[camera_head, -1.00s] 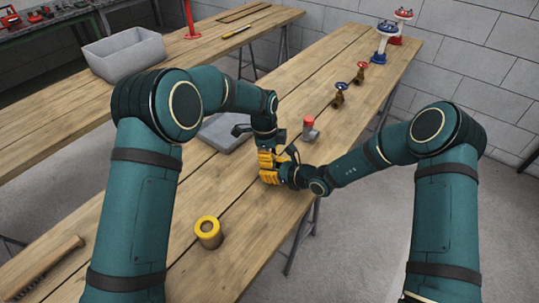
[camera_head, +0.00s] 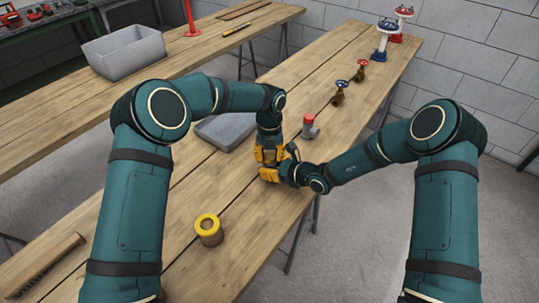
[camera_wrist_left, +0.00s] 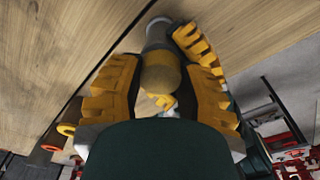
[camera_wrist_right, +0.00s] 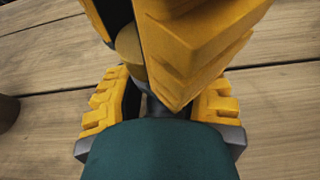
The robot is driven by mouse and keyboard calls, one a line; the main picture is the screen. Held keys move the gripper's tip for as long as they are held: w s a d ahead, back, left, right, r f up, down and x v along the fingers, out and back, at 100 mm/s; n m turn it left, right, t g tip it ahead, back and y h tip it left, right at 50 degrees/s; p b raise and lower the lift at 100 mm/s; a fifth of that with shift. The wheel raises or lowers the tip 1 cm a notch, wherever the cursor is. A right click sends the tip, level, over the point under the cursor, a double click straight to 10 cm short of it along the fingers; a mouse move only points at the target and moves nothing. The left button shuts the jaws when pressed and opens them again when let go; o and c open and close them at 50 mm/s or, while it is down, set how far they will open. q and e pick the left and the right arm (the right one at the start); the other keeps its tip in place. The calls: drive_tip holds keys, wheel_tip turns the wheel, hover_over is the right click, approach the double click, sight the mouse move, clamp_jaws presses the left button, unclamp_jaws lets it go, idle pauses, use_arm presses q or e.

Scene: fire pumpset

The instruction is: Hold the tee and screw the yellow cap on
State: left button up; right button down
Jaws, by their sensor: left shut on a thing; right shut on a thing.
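My left gripper (camera_head: 268,155) points down over the front bench and is shut on the yellow cap (camera_wrist_left: 160,76). The cap looks dull yellow between its fingers in the left wrist view. My right gripper (camera_head: 270,175) comes in from the right, just below it, and is shut on the grey tee (camera_wrist_right: 156,106). The tee also shows beyond the cap in the left wrist view (camera_wrist_left: 158,34). The cap (camera_wrist_right: 130,46) is at the tee's end; the thread and how far it is seated are hidden. Fingers hide both parts in the head view.
A grey fitting with a red top (camera_head: 310,128) stands right of the grippers. A grey tray (camera_head: 222,130) lies behind them. A yellow-topped cylinder (camera_head: 208,230) and a brush (camera_head: 45,265) are nearer. Valves (camera_head: 339,92) stand farther back.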

use_arm(q)
drive_tip(key=m, duration=0.4)
drive_tip(key=shift+s+f+m+y, duration=0.1)
drive_tip(key=shift+m+y, duration=0.2)
drive_tip(key=shift+m, duration=1.9)
drive_tip(key=o, duration=1)
drive_tip(key=shift+d, duration=0.1)
drive_tip(key=shift+r, duration=0.2)
